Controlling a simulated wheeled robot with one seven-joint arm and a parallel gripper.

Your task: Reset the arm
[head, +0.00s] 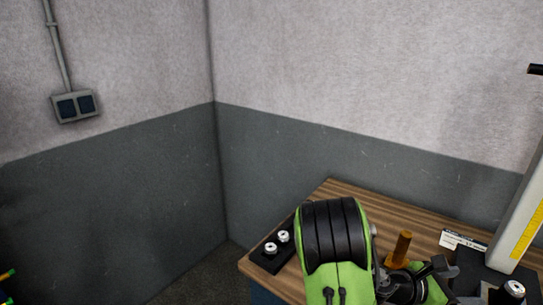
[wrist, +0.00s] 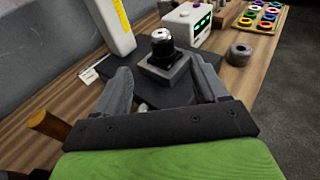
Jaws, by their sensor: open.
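My gripper (wrist: 160,92) is open in the wrist view, its two grey fingers spread apart above the wooden bench. Nothing is between the fingertips. Beyond them stands a small block with a black and silver cylindrical part (wrist: 162,45) on a dark plate; I see a gap between the fingers and it in the picture. In the head view my green and black arm reaches over the bench at the lower middle, and the fingers themselves are hard to make out there.
The wooden bench (head: 350,197) has an orange-brown peg (head: 402,248), a black holder with two white-topped parts (head: 270,255), a label (head: 462,240) and a tall pale column (head: 520,225). The wrist view shows a display box (wrist: 193,24), a grey ring (wrist: 239,54) and a board of coloured rings (wrist: 262,17). Walls stand behind.

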